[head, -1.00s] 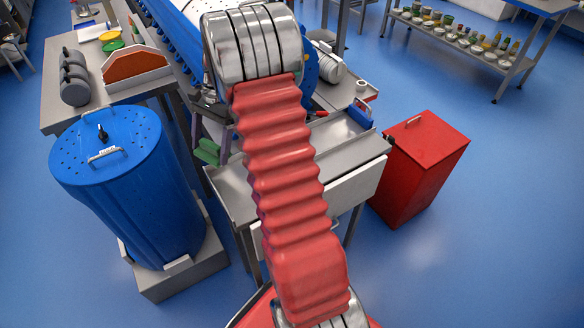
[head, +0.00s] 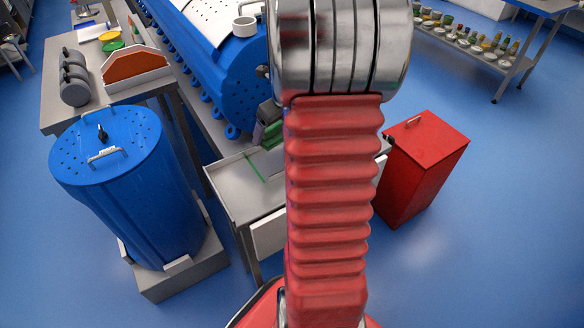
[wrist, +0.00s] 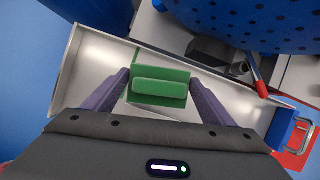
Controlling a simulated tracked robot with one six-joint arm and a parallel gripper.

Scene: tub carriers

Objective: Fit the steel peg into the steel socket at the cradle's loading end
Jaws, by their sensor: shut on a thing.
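My gripper (wrist: 161,82) is shut on a green block (wrist: 160,87) with a raised bar across it, in the wrist view. The green block also shows beside my arm in the head view (head: 272,135). It is over the metal tray (wrist: 68,90), which also shows in the head view (head: 232,190). I cannot make out a steel peg; anything below the green block is hidden. I cannot make out the steel socket either. A large blue perforated drum (head: 235,70) lies behind the tray, partly hidden by my arm. It fills the top of the wrist view (wrist: 250,20).
A thin green line (head: 253,167) crosses the tray. A red rod-like part (wrist: 258,78) is right of the gripper. A blue barrel (head: 120,190) stands at left, a red bin (head: 425,160) at right. A side table (head: 55,118) is behind the barrel. The right floor is open.

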